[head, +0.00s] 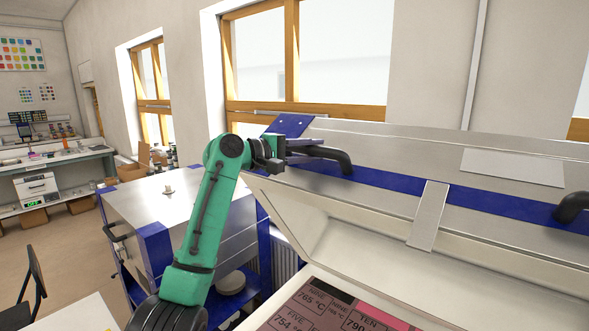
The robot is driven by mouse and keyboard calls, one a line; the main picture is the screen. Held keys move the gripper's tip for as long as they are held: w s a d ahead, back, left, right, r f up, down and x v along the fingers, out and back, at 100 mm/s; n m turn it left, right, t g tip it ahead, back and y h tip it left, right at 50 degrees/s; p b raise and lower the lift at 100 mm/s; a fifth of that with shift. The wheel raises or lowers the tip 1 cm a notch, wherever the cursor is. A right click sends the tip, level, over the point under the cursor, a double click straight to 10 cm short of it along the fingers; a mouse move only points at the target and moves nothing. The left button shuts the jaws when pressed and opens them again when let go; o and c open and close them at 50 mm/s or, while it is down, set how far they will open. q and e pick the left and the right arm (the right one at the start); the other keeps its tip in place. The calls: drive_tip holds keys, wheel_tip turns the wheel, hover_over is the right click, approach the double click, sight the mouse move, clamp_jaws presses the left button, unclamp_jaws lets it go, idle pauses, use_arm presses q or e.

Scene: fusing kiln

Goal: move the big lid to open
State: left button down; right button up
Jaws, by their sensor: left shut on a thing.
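The big lid (400,205) of the kiln is a long silver panel with a blue band and a pale inner side. It stands raised and tilted, with a wide gap over the kiln chamber. A black handle (340,157) sticks out near its left end, and a second black handle (574,206) is at the right edge. My left gripper (288,150), on the green arm, is at the left end of the left handle and shut on it. The fingertips are small and partly hidden. My right gripper is out of view.
Inside the kiln lie dark and pink labelled tiles (300,316) with numbers. A smaller silver and blue kiln (165,207) stands to the left, close to my arm. Windows (310,55) and a wall are behind the lid. Open floor (65,240) lies at far left.

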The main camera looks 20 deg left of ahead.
use_arm(q)
drive_tip(key=shift+w+d, duration=0.2)
drive_tip(key=shift+w, duration=0.4)
drive_tip(key=shift+s+r, duration=0.1)
drive_tip(key=shift+s, duration=0.25)
drive_tip(key=c, duration=0.6)
unclamp_jaws()
drive_tip(key=shift+a, duration=0.15)
drive_tip(key=b+v, duration=0.2)
drive_tip(key=v, duration=0.1)
drive_tip(key=b+v, duration=0.2)
drive_tip(key=shift+f, duration=0.35)
drive_tip(key=r+b+v, duration=0.1)
drive_tip(key=b+v, duration=0.2)
drive_tip(key=v, duration=0.6)
drive_tip(key=shift+a+b, duration=0.2)
drive_tip(key=shift+b, duration=0.2)
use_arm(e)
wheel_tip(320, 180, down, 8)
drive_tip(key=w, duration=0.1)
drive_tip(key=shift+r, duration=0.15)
use_arm(q)
drive_tip(key=shift+s, duration=0.1)
